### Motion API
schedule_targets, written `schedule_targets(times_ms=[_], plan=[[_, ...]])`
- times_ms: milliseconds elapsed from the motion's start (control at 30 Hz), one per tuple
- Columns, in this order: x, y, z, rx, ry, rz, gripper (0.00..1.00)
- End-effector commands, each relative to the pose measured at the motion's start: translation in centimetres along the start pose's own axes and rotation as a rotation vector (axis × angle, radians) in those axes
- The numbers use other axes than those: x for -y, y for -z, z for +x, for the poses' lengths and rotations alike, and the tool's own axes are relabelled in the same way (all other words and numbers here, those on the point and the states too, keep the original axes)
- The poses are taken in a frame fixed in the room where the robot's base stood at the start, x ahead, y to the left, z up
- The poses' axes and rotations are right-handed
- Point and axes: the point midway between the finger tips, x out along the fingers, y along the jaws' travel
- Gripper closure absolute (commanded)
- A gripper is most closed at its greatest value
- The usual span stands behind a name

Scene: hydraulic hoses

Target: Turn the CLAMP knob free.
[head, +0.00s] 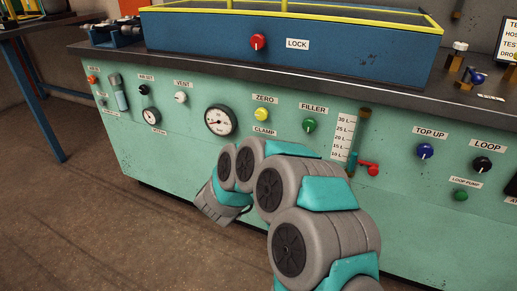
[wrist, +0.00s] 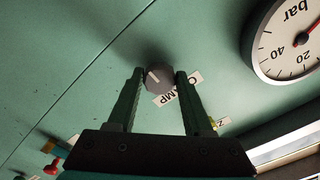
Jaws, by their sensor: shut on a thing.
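The CLAMP knob (wrist: 158,79) is a grey round knob with a white pointer line, beside its CLAMP label (wrist: 178,95) in the wrist view. My gripper (wrist: 159,74) has one finger on each side of the knob and is shut on it. In the head view the CLAMP label (head: 264,131) shows, but my arm hides the knob and the fingertips.
A pressure gauge (head: 220,120) sits near the label, with the yellow ZERO button (head: 262,114) above it. The green FILLER knob (head: 309,125) and a red-handled valve (head: 371,168) are to the right. The bench top (head: 390,85) overhangs the panel.

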Motion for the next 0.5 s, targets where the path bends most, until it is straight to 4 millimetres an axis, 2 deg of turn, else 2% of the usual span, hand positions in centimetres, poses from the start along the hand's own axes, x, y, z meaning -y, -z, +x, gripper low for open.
schedule_targets(times_ms=[67, 100, 333, 500], plan=[[-0.04, -0.08, -0.03, 0.002, 0.000, -0.001, 1.00], [-0.04, -0.08, -0.03, 0.002, 0.000, -0.001, 0.46], [-0.02, -0.04, -0.02, 0.001, 0.000, 0.000, 0.20], [-0.01, -0.02, -0.01, 0.000, 0.000, 0.000, 0.19]])
